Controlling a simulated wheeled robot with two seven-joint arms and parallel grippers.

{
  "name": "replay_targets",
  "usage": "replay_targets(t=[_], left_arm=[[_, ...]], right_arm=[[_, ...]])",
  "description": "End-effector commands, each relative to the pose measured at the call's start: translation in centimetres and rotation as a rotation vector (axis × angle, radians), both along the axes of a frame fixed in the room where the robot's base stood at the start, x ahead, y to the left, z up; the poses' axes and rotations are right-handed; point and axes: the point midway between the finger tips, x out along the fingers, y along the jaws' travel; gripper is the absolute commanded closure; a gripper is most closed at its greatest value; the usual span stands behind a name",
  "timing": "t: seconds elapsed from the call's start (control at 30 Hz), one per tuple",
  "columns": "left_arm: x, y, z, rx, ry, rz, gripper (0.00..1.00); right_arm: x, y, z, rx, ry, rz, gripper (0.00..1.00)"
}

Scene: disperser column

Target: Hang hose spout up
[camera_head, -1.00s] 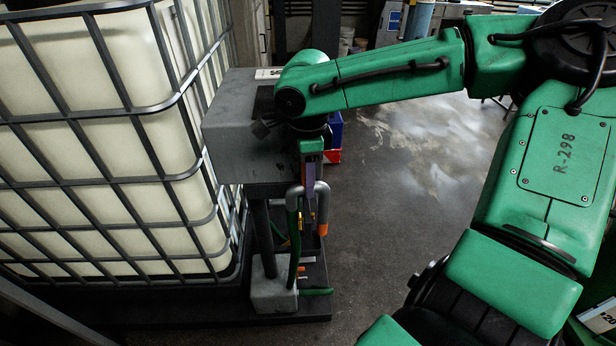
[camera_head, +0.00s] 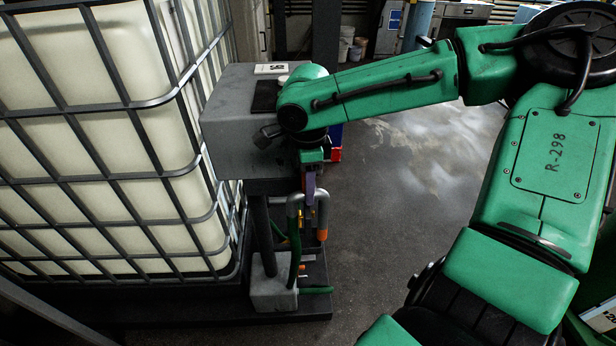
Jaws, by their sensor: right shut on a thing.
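The hose spout (camera_head: 295,205) is a grey bent pipe below the dispenser head, with an orange end (camera_head: 323,215) on its right side. A green hose (camera_head: 295,262) hangs down from the pipe's left side. My right gripper (camera_head: 310,188) points down at the spout and is shut on it; the wrist and a purple part hide much of the grip. I cannot tell exactly where the fingers touch. The grey dispenser column (camera_head: 225,130) stands just left of the gripper. My left gripper is not in view.
A large white caged tank (camera_head: 90,150) fills the left side, close to the column. The column's post stands on a dark base (camera_head: 220,312). A red and blue box (camera_head: 335,140) lies partly hidden behind my wrist. The floor (camera_head: 400,210) to the right is clear.

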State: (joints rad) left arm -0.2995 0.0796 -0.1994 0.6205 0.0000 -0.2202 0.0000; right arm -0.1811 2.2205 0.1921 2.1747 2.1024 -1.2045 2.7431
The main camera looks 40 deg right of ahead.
Motion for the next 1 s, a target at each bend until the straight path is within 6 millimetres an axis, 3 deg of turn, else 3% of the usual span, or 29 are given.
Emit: replay_targets(t=[0.2,0.23,0.3,0.33,0.7,0.87,1.0], left_arm=[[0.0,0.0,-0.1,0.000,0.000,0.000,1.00],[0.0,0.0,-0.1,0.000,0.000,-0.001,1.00],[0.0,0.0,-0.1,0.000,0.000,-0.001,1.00],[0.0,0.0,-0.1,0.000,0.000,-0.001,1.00],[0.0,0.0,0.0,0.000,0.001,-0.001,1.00],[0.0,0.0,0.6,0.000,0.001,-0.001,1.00],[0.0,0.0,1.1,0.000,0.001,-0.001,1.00]], right_arm=[[0.0,0.0,-0.2,0.000,-0.002,0.000,1.00],[0.0,0.0,-0.2,0.000,-0.002,0.000,0.64],[0.0,0.0,-0.2,0.000,-0.002,0.000,0.37],[0.0,0.0,-0.2,0.000,-0.002,0.000,0.33],[0.0,0.0,0.4,0.000,-0.001,-0.001,0.33],[0.1,0.0,3.9,0.000,-0.005,-0.001,0.33],[0.1,0.0,8.3,-0.001,-0.007,-0.001,0.33]])
